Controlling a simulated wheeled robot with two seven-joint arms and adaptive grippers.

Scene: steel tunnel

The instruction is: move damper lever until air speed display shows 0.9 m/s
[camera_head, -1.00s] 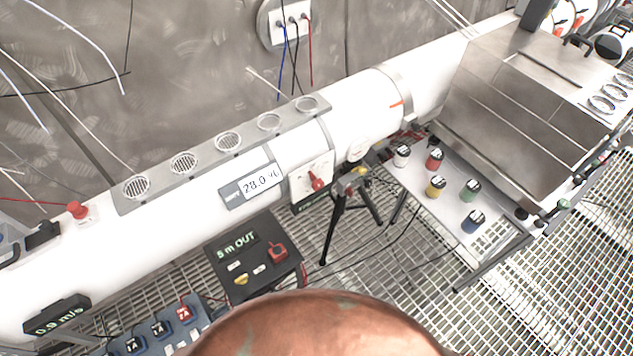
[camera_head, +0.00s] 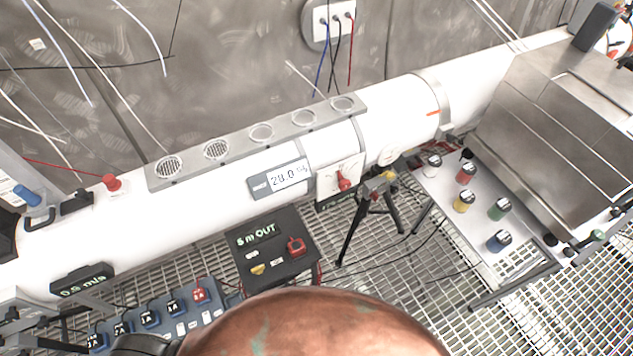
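The air speed display (camera_head: 82,281) is a dark box with green digits at the lower left, beside the white duct; it seems to read 0.9 m/s, though the digits are small and blurred. A red lever (camera_head: 344,180) sits on a white dial plate (camera_head: 333,172) on the side of the duct, right of the middle. It looks like the damper lever; its exact angle is hard to tell. No gripper shows in the view, and nothing is seen touching the lever.
The white duct (camera_head: 110,220) runs diagonally across, with a grey display (camera_head: 280,179) on it. Below stand a black box (camera_head: 265,250) reading "5 m OUT", a tripod (camera_head: 372,205) and a bench (camera_head: 465,235) with coloured canisters. A red button (camera_head: 112,183) is at the left.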

